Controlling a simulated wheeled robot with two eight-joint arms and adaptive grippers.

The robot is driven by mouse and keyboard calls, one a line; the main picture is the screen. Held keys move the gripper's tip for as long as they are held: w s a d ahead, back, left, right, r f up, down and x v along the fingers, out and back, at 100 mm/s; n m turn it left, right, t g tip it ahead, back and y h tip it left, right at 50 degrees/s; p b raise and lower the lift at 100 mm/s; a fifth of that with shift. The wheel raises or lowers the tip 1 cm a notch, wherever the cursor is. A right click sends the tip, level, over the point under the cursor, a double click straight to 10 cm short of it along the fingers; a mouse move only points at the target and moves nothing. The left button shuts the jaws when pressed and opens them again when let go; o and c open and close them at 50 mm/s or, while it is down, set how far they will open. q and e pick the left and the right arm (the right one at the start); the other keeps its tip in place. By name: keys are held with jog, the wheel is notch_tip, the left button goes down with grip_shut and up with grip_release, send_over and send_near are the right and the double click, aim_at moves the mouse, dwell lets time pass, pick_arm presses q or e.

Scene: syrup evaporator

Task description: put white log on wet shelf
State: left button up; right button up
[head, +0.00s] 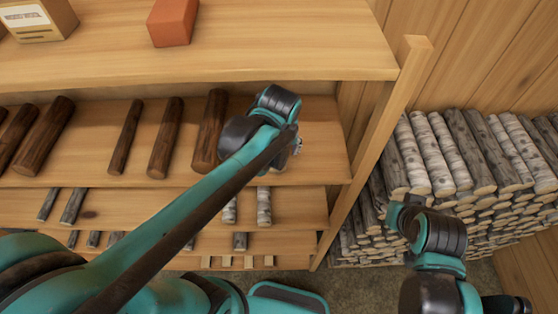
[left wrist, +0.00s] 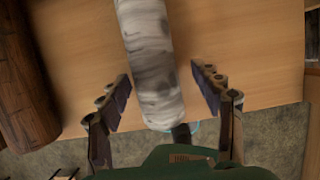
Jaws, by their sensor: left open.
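A white birch log (left wrist: 150,65) with grey patches shows in the left wrist view, lying lengthwise on a wooden shelf board (left wrist: 85,50). My left gripper (left wrist: 161,80) is open, with one finger on each side of the log near its front end and gaps visible beside it. In the head view my left arm reaches over the right part of the shelf with dark brown logs and hides the gripper and nearly all of this log. No marking shows which shelf is wet. My right arm is at the lower right; its gripper cannot be made out.
Several dark brown logs (head: 166,137) lie on that shelf (head: 325,150), left of my arm. Lower shelves hold grey and white logs (head: 264,206). A top board (head: 290,40) carries a red block (head: 172,22). A post (head: 385,130) separates the rack from a birch pile (head: 465,150).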

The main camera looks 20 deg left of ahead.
aim_at(279, 164)
pick_arm(q)
jog(key=shift+s+d, duration=0.2)
jog(key=shift+s, duration=0.55)
jog(key=shift+s+d, duration=0.2)
jog(key=shift+s, duration=0.55)
jog(key=shift+s+d, duration=0.2)
jog(key=shift+s, duration=0.55)
jog(key=shift+s, duration=0.1)
